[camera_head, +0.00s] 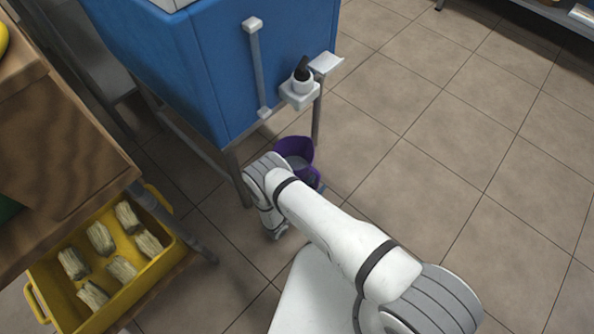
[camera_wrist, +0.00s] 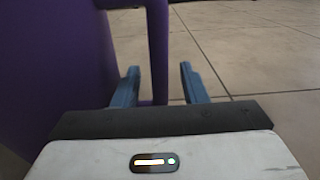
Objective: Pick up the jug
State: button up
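The jug (camera_head: 293,148) is purple and stands on the floor beside a leg of the blue press in the head view, partly hidden by my arm. In the wrist view the jug (camera_wrist: 60,75) fills the left side, and its upright handle (camera_wrist: 158,50) runs down between my fingers. My gripper (camera_wrist: 159,70) is open, with the left finger in the gap between jug body and handle and the right finger outside the handle. A gap shows between the handle and the right finger. In the head view my gripper is mostly hidden behind my wrist.
The blue press (camera_head: 215,65) with its spout (camera_head: 300,85) and metal legs stands over and beside the jug. A wooden table (camera_head: 65,150) and a yellow crate (camera_head: 150,262) of cane pieces are at left. Tiled floor (camera_head: 450,130) is clear to the right.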

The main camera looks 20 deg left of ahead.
jog(key=shift+w+d, duration=0.15)
jog(key=shift+w, duration=0.3)
grip_shut()
jog(key=shift+r, duration=0.1)
dwell(0.4)
